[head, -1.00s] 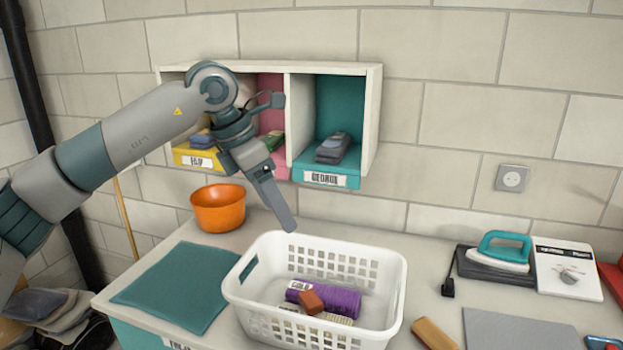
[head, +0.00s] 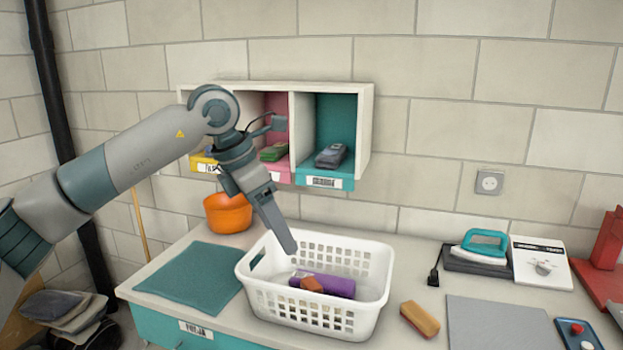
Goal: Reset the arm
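My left arm comes in from the left, and its gripper (head: 284,240) points down over the back left part of the white laundry basket (head: 318,318). Its fingers are seen edge-on, so I cannot tell whether they are open or shut. I see nothing hanging from it. In the basket lie a purple rolled item (head: 330,285) and a reddish-brown block (head: 311,284), below and right of the fingertips. My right gripper is not in view.
Behind the arm is a wall shelf (head: 366,130) with labelled cubbies holding folded items. An orange bowl (head: 229,213) and a teal mat (head: 195,279) are left of the basket. Right are a brush (head: 420,318), an iron (head: 482,246), a grey board (head: 512,325) and a red stand (head: 606,255).

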